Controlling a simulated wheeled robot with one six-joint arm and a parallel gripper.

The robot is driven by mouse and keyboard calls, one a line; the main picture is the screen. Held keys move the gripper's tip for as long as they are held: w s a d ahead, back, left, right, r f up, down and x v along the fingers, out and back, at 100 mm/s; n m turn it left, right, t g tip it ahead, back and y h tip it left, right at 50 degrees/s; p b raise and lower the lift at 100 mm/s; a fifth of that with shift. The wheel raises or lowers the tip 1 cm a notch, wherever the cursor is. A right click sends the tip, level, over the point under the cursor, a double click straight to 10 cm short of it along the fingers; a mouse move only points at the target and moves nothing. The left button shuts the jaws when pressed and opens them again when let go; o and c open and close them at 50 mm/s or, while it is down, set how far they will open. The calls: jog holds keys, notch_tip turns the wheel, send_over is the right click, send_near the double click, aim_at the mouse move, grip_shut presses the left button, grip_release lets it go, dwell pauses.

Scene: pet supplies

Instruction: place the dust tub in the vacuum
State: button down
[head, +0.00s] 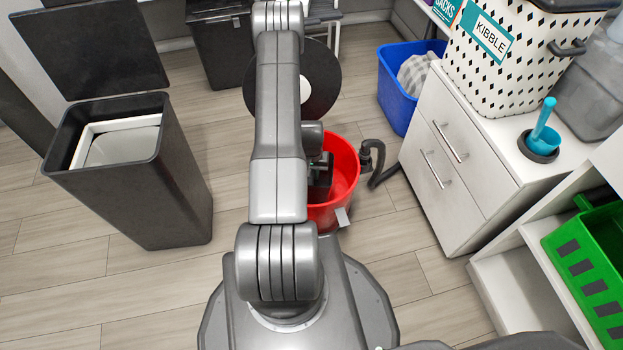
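A red, open-topped drum (345,172) stands on the floor in the middle of the head view, partly behind my arm. It has a grey latch on its near side and a black hose (376,165) beside its right rim; it looks like the vacuum. My gripper (321,183) is a dark shape at the drum's mouth, mostly hidden by my arm. I cannot tell whether its fingers are open or hold anything. I cannot make out a separate dust tub. A black disc with a pale centre (323,75) shows behind my arm, perhaps the vacuum's lid.
An open dark bin (165,190) with a raised lid stands at left. A white drawer cabinet (455,160) stands at right, with a kibble container (500,70) on top. A blue bin (398,105) is behind the hose. A green crate (590,260) sits on shelving at lower right.

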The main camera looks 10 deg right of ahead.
jog(key=shift+f, duration=1.15)
jog(key=shift+f+b, duration=0.25)
jog(key=shift+b, duration=0.15)
jog(key=c, duration=1.3)
grip_release()
jog(key=shift+r, duration=0.1)
jog(key=shift+o, duration=0.2)
notch_tip(320, 180, up, 12)
jog(key=p, duration=0.3)
jog(key=shift+r+p, duration=0.15)
jog(key=shift+p, duration=0.25)
